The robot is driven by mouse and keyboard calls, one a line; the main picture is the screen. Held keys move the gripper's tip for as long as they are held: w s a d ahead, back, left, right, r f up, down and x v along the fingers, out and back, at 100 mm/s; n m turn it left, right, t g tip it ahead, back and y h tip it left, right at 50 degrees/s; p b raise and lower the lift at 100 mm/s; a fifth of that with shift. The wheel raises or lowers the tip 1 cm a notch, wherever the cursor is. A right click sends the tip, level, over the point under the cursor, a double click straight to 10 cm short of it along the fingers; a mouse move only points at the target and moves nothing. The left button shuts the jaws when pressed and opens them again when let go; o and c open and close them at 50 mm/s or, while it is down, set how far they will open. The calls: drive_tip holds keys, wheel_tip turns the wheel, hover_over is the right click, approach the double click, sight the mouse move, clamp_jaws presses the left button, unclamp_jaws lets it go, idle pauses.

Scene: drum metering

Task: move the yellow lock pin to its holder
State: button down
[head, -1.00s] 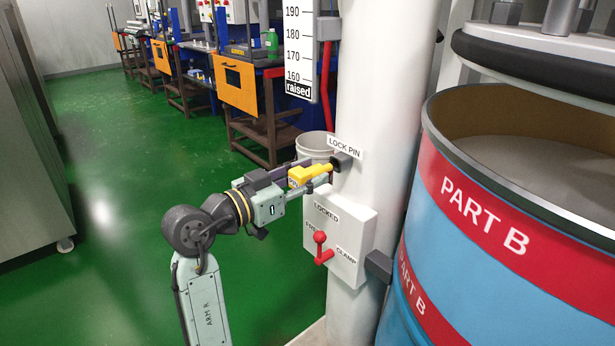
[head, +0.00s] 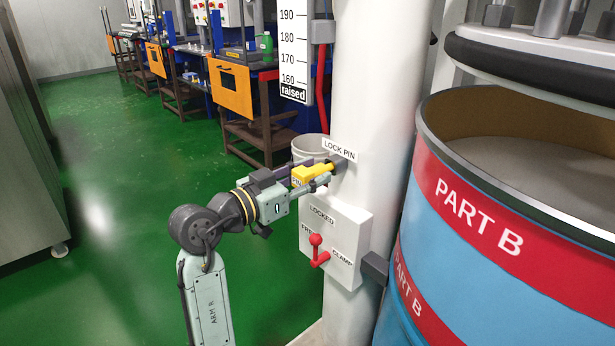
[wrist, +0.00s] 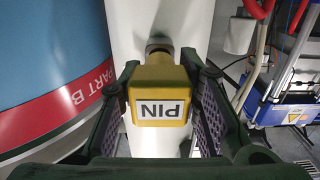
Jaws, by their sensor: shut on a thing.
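The yellow lock pin (head: 304,175) has a block-shaped handle marked PIN, which also shows in the wrist view (wrist: 160,82). My gripper (head: 316,177) is shut on this handle, with one finger on each side of it. The pin's far end points at the dark socket (head: 339,164) under the LOCK PIN label (head: 339,150) on the white column (head: 375,90). The tip is at the socket; I cannot tell how deep it sits. No separate holder for the pin can be made out.
Below the pin, a white box (head: 335,222) on the column carries a red lever (head: 318,248) with LOCKED, FREE and CLAMP labels. The blue PART B drum (head: 490,270) stands close on the right. A white bucket (head: 307,147) is behind the gripper. Green floor (head: 110,250) is open at left.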

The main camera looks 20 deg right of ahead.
drive_tip(key=shift+x, duration=1.05)
drive_tip(key=c, duration=1.1)
unclamp_jaws()
drive_tip(key=v, duration=1.2)
